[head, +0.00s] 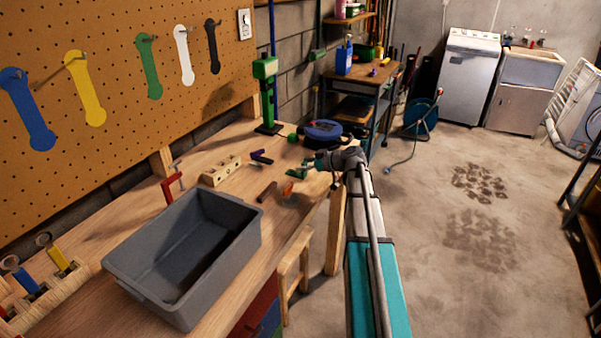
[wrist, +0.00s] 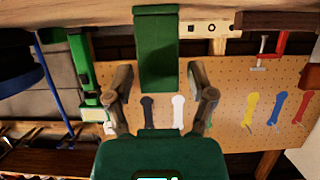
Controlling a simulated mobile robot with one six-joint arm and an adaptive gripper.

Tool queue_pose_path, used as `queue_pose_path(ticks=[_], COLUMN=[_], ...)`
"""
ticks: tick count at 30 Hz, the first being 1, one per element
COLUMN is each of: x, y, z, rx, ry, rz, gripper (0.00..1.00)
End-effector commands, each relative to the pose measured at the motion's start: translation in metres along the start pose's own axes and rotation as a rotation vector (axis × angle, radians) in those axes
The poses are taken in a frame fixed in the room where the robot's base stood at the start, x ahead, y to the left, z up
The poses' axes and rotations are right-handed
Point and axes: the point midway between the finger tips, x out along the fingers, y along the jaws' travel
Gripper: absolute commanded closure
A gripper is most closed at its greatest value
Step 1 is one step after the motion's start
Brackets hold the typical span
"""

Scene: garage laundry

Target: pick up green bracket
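The green bracket (wrist: 157,50) shows in the wrist view as a broad green plate with a flange at one end. It lies in line with the space between my gripper's two fingers, with a visible gap on each side. My gripper (wrist: 160,80) is open and I see no finger touching the bracket. In the head view my gripper (head: 318,161) reaches over the right side of the workbench. A small green piece, which looks like the bracket (head: 297,173), shows just left of the fingers, partly hidden by them.
A grey bin (head: 118,266) stands on the workbench, with a red clamp (head: 172,185) and a drilled wooden block (head: 221,171) behind it. An orange-ended tool (head: 287,189) lies near my gripper. A green drill-press-like stand (head: 266,95) and a blue round item (head: 323,130) are beyond.

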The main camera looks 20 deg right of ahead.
Motion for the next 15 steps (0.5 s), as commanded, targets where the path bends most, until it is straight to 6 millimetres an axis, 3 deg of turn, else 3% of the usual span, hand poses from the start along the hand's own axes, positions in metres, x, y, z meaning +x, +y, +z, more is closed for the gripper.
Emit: queue_pose_path(ticks=[1, 9, 15], x=[-0.0001, -0.0003, -0.0005], y=[0.0001, 0.0002, 0.0004], z=[0.0, 0.0002, 0.0002], rx=[0.0, 0.0, 0.0], ry=[0.0, 0.0, 0.0], rz=[0.0, 0.0, 0.001], gripper=[0.5, 1.0, 1.0])
